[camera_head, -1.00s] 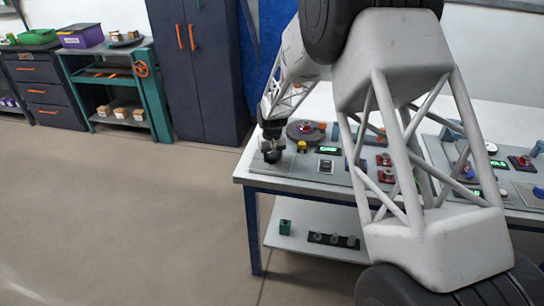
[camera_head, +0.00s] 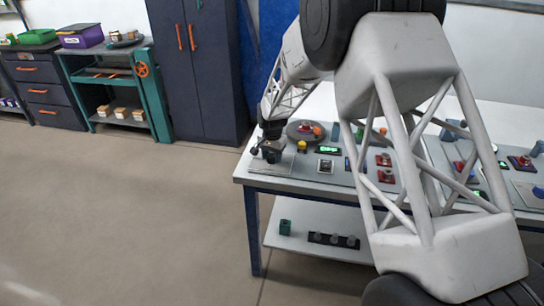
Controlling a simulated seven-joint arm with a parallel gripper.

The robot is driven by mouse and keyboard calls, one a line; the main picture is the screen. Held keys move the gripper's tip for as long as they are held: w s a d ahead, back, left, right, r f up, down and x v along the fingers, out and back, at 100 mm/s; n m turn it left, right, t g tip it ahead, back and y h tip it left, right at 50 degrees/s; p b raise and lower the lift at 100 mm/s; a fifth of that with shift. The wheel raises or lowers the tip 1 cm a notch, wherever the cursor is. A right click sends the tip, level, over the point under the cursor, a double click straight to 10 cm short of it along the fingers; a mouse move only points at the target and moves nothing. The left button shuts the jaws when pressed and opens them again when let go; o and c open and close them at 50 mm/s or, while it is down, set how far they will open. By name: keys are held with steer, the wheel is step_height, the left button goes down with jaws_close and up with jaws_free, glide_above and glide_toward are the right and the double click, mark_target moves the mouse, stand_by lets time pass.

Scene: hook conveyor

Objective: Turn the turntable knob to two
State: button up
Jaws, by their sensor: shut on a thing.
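The turntable (camera_head: 294,135) is a grey-brown disc near the left end of the white table, with small red and orange pieces on or beside it. The dark turntable knob (camera_head: 270,156) sits on a grey plate at the table's front left corner, in front of the disc. My gripper (camera_head: 268,147) points down over this plate and is shut on the knob. The fingers and knob are both dark and small, so the exact contact and any markings for the knob's position cannot be made out.
A yellow button (camera_head: 302,146), a green-lit display (camera_head: 328,150) and red-based controls (camera_head: 384,160) stand to the right of the knob. My arm hides part of the table's middle. A lower shelf (camera_head: 300,242) holds small items. The floor at left is clear.

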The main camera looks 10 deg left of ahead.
mark_target(272, 156)
stand_by(0.4)
steer(key=o, duration=0.9)
steer(key=shift+r, duration=0.15)
steer(key=shift+r, duration=3.75)
